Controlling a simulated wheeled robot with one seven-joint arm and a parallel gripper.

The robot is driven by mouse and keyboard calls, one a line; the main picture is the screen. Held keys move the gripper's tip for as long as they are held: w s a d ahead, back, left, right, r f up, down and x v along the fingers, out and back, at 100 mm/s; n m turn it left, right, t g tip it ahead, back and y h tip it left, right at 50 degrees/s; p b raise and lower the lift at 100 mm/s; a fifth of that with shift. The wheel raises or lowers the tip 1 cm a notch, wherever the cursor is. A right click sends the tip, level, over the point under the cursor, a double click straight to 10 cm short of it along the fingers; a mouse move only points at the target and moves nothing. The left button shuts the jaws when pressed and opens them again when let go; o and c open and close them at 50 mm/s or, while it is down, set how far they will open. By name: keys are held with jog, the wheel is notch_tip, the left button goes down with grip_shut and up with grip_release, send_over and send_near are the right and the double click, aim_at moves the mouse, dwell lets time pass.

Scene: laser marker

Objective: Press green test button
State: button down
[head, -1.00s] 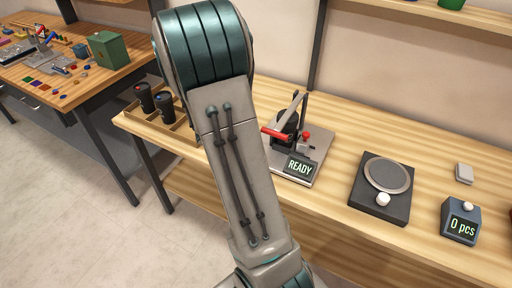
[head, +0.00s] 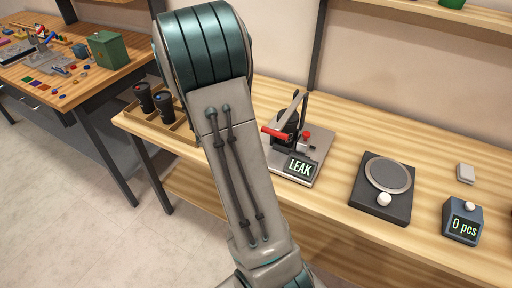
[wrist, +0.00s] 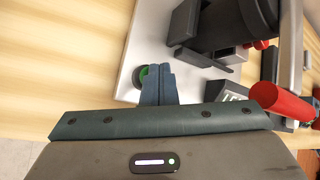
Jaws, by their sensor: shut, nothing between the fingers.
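The green test button (wrist: 139,77) shows at the left edge of my gripper (wrist: 160,72) in the wrist view. My gripper's two fingers are shut together with nothing between them. The fingertips partly cover the button; whether they touch it I cannot tell. The button sits on the light base plate (wrist: 150,40) of the test device. In the head view the device (head: 290,135) has a red-handled lever, and its display (head: 300,167) reads "LEAK". My arm hides the button and my gripper in the head view.
The red handle (wrist: 280,103) lies to the right of my fingers in the wrist view, with the dark device body above. A dark scale (head: 382,187) and a counter box reading "0 pcs" (head: 461,221) stand right. Black cylinders (head: 164,105) stand in a wooden tray at left.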

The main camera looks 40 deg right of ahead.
dwell(0.3)
jog(key=shift+r+p, duration=0.9)
jog(key=shift+p, duration=0.05)
notch_tip(320, 180, up, 5)
jog(key=p, duration=0.5)
dwell(0.5)
